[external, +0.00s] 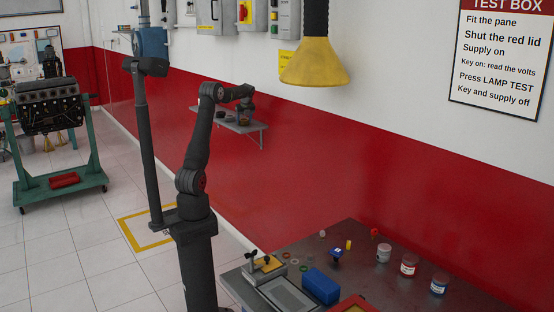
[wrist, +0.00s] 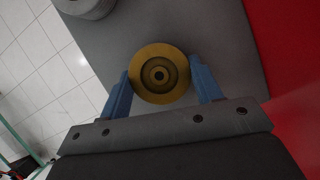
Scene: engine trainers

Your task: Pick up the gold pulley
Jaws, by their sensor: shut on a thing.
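The gold pulley (wrist: 159,74), a round disc with stepped rings and a dark centre hole, sits between the two blue fingers of my gripper (wrist: 162,73) in the wrist view. The fingers are shut on its left and right sides. The grey shelf (wrist: 225,45) lies behind it; I cannot tell whether the pulley touches the shelf. In the external view my gripper (external: 244,115) is at the small wall shelf (external: 262,126), and the pulley is too small and dark to make out clearly.
A grey round part (wrist: 88,6) stands at the upper left of the shelf in the wrist view. The red wall (wrist: 291,50) is close on the right. The tiled floor (wrist: 40,70) lies below on the left. A workbench (external: 350,235) with jars and a blue box (external: 320,286) stands at front right.

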